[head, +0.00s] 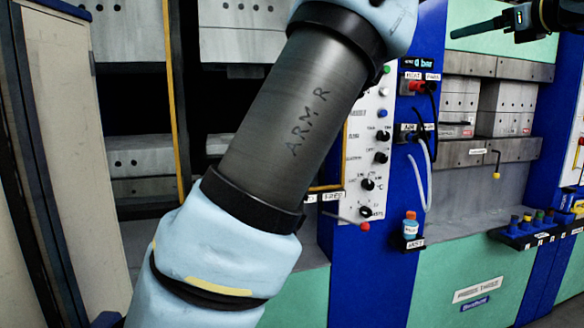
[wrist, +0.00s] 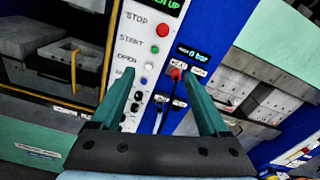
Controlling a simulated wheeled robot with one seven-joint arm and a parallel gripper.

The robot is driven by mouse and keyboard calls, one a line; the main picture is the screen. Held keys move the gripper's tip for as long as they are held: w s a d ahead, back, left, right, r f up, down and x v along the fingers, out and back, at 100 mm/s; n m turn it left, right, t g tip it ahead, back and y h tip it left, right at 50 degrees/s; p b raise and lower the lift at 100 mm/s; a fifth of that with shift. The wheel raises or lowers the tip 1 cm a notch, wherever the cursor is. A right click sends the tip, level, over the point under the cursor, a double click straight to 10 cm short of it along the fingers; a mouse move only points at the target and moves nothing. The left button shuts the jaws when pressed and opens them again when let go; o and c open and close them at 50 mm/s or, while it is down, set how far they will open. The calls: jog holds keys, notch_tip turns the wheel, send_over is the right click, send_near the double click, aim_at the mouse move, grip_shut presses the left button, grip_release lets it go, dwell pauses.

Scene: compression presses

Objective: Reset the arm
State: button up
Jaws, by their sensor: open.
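My arm (head: 280,110), pale blue with a dark grey section marked "ARM R", rises across the middle of the head view and leaves at the top. My gripper (wrist: 159,78) shows in the wrist view with its two teal fingers spread wide and nothing between them. Part of it, with one teal finger pointing left, also shows at the top right of the head view (head: 478,27). I see no contact between fingers and panel.
A blue column (head: 345,270) carries a pressure display, a red fitting (head: 416,86), hoses and a small bottle (head: 410,226). Presses with grey metal blocks (head: 501,108) stand on both sides. A beige panel (head: 65,150) stands close at the left.

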jog(key=w+a+f+n+g, duration=0.1)
jog(key=w+a+f+g, duration=0.1)
jog(key=w+a+f, duration=0.45)
jog(key=w+a+f+n+g, duration=0.2)
jog(key=a+f+g, duration=0.15)
jog(key=f, duration=0.55)
jog(key=a+f+n+g, duration=0.4)
jog(key=a+f+n, duration=0.1)
jog(key=a+f, duration=0.75)
jog(key=s+a+f+n+g+h, duration=0.5)
jog(key=s+a+f+n+g, duration=0.1)
jog(key=s+a+f+n, duration=1.1)
jog(key=a+f+n, duration=0.2)
jog(key=a+n, duration=0.1)
jog(key=shift+s+a+f+n, duration=0.15)
jog(key=shift+a+f+n, duration=0.05)
jog(key=shift+a+n, duration=0.2)
